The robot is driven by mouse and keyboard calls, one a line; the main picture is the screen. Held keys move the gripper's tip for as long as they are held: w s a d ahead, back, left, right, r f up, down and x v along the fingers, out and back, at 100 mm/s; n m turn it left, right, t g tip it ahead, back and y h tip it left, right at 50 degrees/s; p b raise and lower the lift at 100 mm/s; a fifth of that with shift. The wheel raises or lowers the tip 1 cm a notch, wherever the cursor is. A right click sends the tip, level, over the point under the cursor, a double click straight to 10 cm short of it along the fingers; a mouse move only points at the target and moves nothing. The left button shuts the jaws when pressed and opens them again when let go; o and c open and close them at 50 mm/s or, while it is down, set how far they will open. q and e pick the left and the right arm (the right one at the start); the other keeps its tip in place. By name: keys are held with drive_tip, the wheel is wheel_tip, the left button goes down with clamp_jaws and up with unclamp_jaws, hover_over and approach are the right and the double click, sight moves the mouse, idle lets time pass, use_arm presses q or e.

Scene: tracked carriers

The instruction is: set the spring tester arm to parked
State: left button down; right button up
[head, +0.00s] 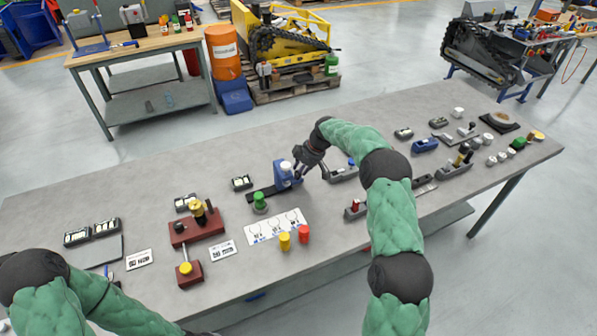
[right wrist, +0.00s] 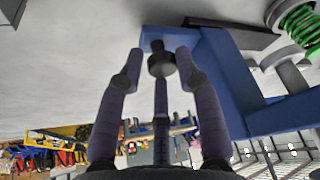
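The spring tester is a blue frame (head: 284,178) on a dark base near the middle of the table, with a white cap on top. In the right wrist view its blue frame (right wrist: 235,85) fills the upper right, with a green spring (right wrist: 298,22) beside it. A black knob (right wrist: 161,62) sticks out at the frame's side and seems to belong to the tester's arm. My right gripper (head: 299,168) is at the right of the tester. In the right wrist view its fingers (right wrist: 160,70) are spread around the knob, with gaps at both sides. My left gripper is out of view.
A white picture sheet (head: 275,227) and yellow and red pegs lie in front. A dark red fixture (head: 197,228) stands further left. Grey carriers (head: 342,174) stand close to the right of my right gripper.

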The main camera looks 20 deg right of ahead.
drive_tip(key=shift+o, duration=0.7)
drive_tip(key=shift+d, duration=0.1)
drive_tip(key=shift+r, duration=0.2)
drive_tip(key=v, duration=1.1)
drive_tip(key=shift+r, duration=0.35)
drive_tip(key=shift+d, duration=0.1)
